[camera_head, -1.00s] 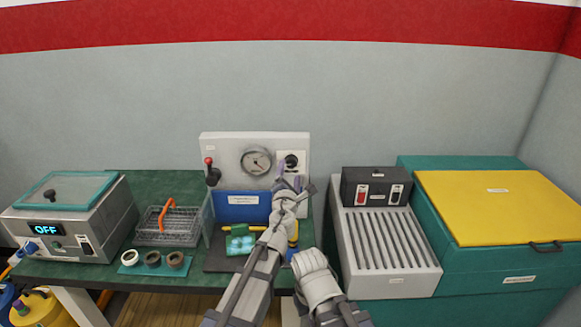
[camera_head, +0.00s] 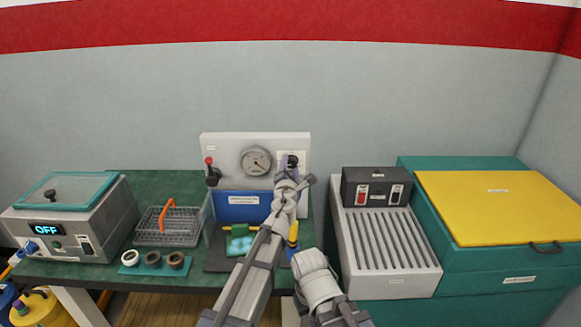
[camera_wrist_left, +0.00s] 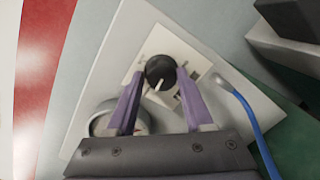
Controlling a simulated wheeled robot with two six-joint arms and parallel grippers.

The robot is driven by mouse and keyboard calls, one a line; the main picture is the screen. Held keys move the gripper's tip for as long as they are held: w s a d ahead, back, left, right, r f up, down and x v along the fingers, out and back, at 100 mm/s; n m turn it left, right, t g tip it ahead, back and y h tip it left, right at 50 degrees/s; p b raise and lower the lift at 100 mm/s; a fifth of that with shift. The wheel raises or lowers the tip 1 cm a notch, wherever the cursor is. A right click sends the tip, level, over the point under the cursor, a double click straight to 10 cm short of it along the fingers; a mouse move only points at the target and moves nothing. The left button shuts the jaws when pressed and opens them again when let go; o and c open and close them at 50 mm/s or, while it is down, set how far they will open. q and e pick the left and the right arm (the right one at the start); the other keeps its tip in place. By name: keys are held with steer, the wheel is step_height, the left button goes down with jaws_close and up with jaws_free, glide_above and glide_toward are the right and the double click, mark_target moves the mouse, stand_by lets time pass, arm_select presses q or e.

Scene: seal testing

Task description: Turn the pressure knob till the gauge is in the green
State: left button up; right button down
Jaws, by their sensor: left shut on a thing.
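The black pressure knob (camera_wrist_left: 160,70) has a pale pointer line and sits on a white plate on the panel. My left gripper (camera_wrist_left: 160,76) has its purple fingers shut on the knob, one on each side. In the head view, the left gripper (camera_head: 289,163) reaches up to the panel's right side and mostly hides the knob. The round gauge (camera_head: 256,161) is on the white panel (camera_head: 228,145), left of the knob. Its dial is too small to tell where the needle stands against any green band. The right arm shows at the bottom, but its gripper does not show.
A red-topped lever (camera_head: 210,171) is at the panel's left. A wire basket (camera_head: 168,227) and a grey machine reading OFF (camera_head: 68,218) stand further left. A black switch box (camera_head: 376,188) stands right of the panel. A blue hose (camera_wrist_left: 245,105) runs near the gripper.

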arm_select(q)
steer(key=shift+d, duration=0.2)
jaws_close()
steer(key=shift+f, duration=0.1)
